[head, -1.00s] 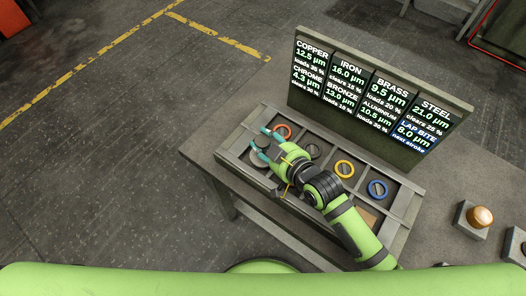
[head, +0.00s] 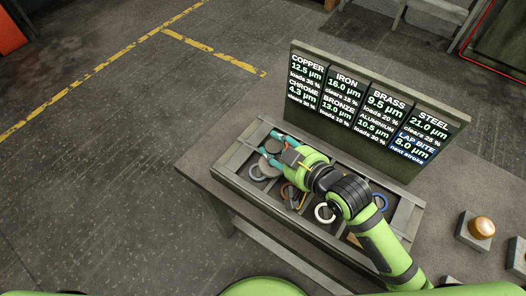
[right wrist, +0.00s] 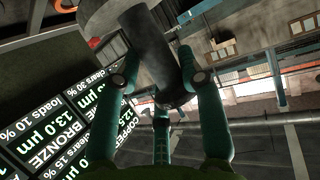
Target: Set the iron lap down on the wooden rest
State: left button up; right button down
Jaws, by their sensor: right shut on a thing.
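My right gripper (head: 270,149) has teal fingers closed around the iron lap. The lap is a dark grey piece (head: 273,146) between the fingers, over the tray's left end. In the right wrist view my gripper (right wrist: 165,95) grips its thick grey stem (right wrist: 150,48), with a wide round disc (right wrist: 100,14) at the upper left. Whether the lap touches anything below is unclear. A small brown patch (head: 353,240) at the tray's front right may be the wooden rest; my arm partly covers that area. My left gripper is out of view.
A wooden knob on a block (head: 481,227) sits at right.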

jog(key=s+d+r+p, duration=0.2)
jog(key=d+r, duration=0.5)
jog(key=r, duration=0.1)
jog(key=shift+s+d+p, duration=0.15)
jog(key=shift+d+p, duration=0.2)
dwell(0.4)
